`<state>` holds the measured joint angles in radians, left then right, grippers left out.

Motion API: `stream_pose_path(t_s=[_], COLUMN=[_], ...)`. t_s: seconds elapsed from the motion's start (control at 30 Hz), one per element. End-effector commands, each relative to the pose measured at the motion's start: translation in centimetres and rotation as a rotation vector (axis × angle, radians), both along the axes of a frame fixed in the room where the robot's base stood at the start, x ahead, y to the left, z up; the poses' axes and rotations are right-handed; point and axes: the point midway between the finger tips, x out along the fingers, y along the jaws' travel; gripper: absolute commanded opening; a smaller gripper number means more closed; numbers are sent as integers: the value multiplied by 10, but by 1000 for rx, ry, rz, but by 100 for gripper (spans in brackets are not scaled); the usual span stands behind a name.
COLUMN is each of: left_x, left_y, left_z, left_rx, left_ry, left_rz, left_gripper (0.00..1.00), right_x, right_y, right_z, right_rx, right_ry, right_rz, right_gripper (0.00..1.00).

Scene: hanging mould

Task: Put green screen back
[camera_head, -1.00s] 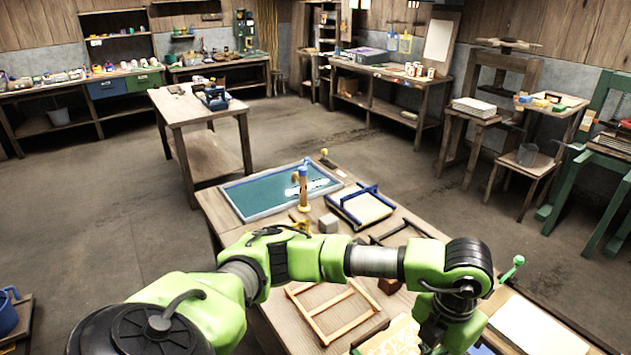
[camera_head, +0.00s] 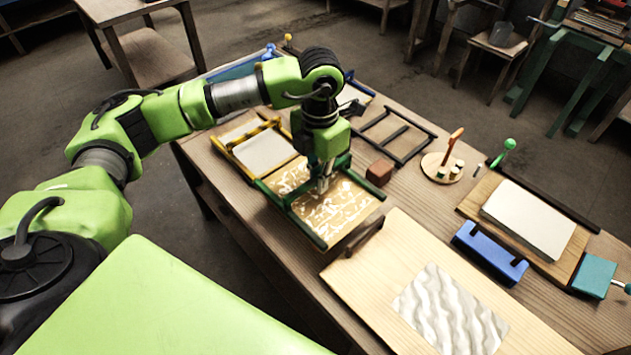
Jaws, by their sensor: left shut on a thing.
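The green screen (camera_head: 290,220) is a green-barred frame over a patterned tan-and-white panel, near the table's front left edge. My left gripper (camera_head: 324,188) points down at the middle of it and is shut on it. The fingertips and the exact grip point are partly hidden by the wrist. I cannot tell whether the screen touches the table. My right gripper is not in view.
A yellow frame with a pale sheet (camera_head: 262,150) lies just left of the screen. A dark frame (camera_head: 396,134) and a brown block (camera_head: 379,172) lie behind it. A pale board (camera_head: 380,265) lies to the right, with a blue clamp-like block (camera_head: 490,252) beyond.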

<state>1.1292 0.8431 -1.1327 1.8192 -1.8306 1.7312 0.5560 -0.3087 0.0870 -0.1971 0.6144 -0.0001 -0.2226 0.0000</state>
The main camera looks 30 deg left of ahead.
Motion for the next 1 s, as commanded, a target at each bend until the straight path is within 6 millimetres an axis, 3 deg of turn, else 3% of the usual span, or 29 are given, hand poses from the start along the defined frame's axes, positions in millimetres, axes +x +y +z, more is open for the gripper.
stream_pose_path(t_s=[0.3, 0.53, 0.77, 1.0], left_x=[38, 47, 46, 47], left_y=[23, 30, 29, 29], left_z=[-49, -64, -91, -93], left_rx=[0, 1, 1, 0], left_ry=[1, 2, 2, 0], left_rz=[0, 1, 0, 0], left_gripper=[0, 0, 0, 0], right_x=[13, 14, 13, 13], right_y=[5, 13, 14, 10], right_z=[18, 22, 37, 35], right_rx=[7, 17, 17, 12], right_ry=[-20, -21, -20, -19], right_rz=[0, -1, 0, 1], right_gripper=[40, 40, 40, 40])
